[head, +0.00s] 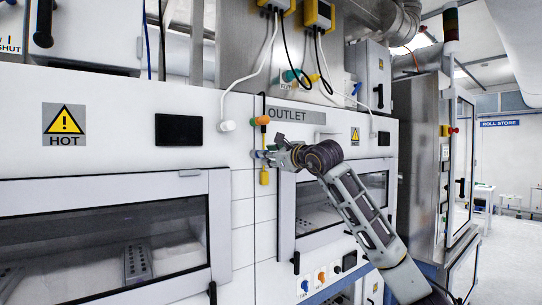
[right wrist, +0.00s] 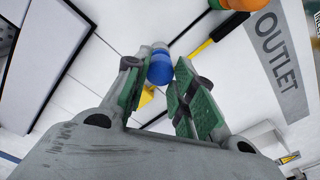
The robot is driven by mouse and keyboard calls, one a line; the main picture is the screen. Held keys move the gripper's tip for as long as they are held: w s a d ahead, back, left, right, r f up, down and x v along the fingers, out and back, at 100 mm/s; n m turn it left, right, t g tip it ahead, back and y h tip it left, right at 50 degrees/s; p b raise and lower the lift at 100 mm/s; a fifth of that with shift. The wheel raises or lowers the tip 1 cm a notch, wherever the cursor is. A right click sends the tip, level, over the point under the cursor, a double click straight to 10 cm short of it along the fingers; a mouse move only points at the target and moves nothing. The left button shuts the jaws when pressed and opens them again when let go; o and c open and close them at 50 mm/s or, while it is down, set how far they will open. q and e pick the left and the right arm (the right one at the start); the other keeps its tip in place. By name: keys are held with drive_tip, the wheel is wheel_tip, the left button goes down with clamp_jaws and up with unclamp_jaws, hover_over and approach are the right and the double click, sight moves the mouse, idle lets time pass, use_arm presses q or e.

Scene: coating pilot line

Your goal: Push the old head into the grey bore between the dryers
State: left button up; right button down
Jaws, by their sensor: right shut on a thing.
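My right gripper (head: 267,155) is at the white wall between the two dryers, just below and left of the OUTLET sign. In the right wrist view its green-padded fingers close on a small head with a blue body (right wrist: 160,70) and a grey end. The blue head also shows in the head view (head: 258,154), small, at the fingertips. Its grey end points toward the wall. The grey bore cannot be made out; whether the head is in it or in front of it, I cannot tell. My left gripper is not in view.
An orange piece (head: 262,120) sits just above the gripper, and a yellow tag (head: 264,177) hangs just below. A thin black cable runs down the wall there. The left dryer window (head: 110,235) and right dryer window (head: 340,200) flank the spot. A white knob (head: 226,126) is left.

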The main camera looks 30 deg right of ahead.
drive_tip(key=c, duration=1.1)
unclamp_jaws()
drive_tip(key=shift+w, duration=0.2)
drive_tip(key=shift+s, duration=0.15)
drive_tip(key=shift+s+d, duration=0.2)
drive_tip(key=shift+s, duration=2.75)
drive_tip(key=shift+s+d, duration=0.2)
drive_tip(key=shift+s, duration=2.75)
